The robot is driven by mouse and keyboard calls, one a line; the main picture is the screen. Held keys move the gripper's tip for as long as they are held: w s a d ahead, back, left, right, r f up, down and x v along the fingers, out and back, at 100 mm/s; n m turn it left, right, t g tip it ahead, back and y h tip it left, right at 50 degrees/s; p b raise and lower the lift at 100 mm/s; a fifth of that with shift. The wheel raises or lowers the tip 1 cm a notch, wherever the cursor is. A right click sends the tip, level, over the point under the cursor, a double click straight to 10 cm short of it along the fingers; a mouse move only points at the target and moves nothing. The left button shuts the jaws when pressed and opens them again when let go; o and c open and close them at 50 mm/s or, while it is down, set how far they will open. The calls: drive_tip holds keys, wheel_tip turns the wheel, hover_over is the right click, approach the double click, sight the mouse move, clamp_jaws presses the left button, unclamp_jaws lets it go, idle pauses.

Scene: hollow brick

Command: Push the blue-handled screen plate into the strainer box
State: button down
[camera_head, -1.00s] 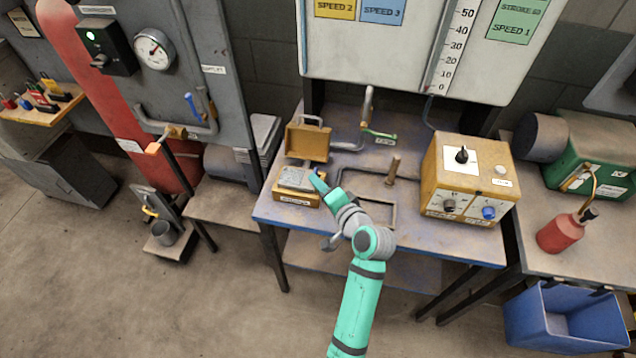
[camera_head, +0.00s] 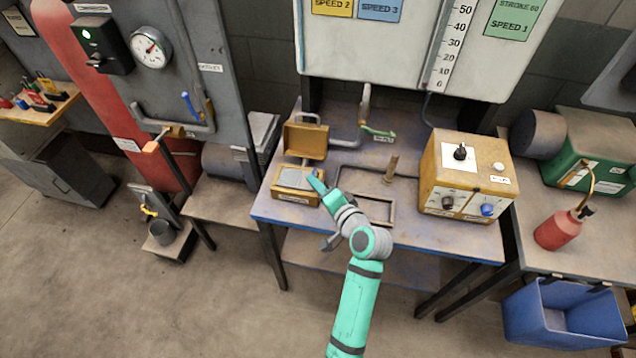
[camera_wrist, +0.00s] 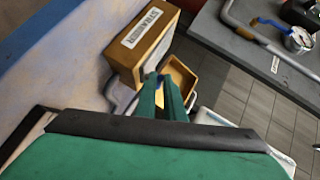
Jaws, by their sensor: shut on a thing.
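The yellow strainer box (camera_head: 296,196) sits at the left front of the workbench, its lid (camera_head: 306,141) raised behind it. The grey screen plate (camera_head: 297,178) shows at the box's top opening; how deep it sits I cannot tell. My gripper (camera_head: 314,179) is at the box's right side, shut on the plate's blue handle. In the wrist view, my gripper (camera_wrist: 163,82) has its fingers close together with a bit of the blue handle (camera_wrist: 159,80) between them. The labelled box (camera_wrist: 145,42) stands beyond them. My fingers hide most of the plate there.
A metal frame and a short post (camera_head: 391,168) lie right of the box on the workbench (camera_head: 330,228). A green-handled pipe (camera_head: 377,132) is behind. A yellow control box (camera_head: 467,178) stands at the bench's right.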

drive_tip(key=shift+s+a+f, duration=0.1)
drive_tip(key=shift+a+f, duration=0.05)
drive_tip(key=shift+f, duration=0.15)
drive_tip(key=c, duration=1.8)
unclamp_jaws()
drive_tip(key=shift+o, duration=0.2)
drive_tip(key=shift+f, duration=0.1)
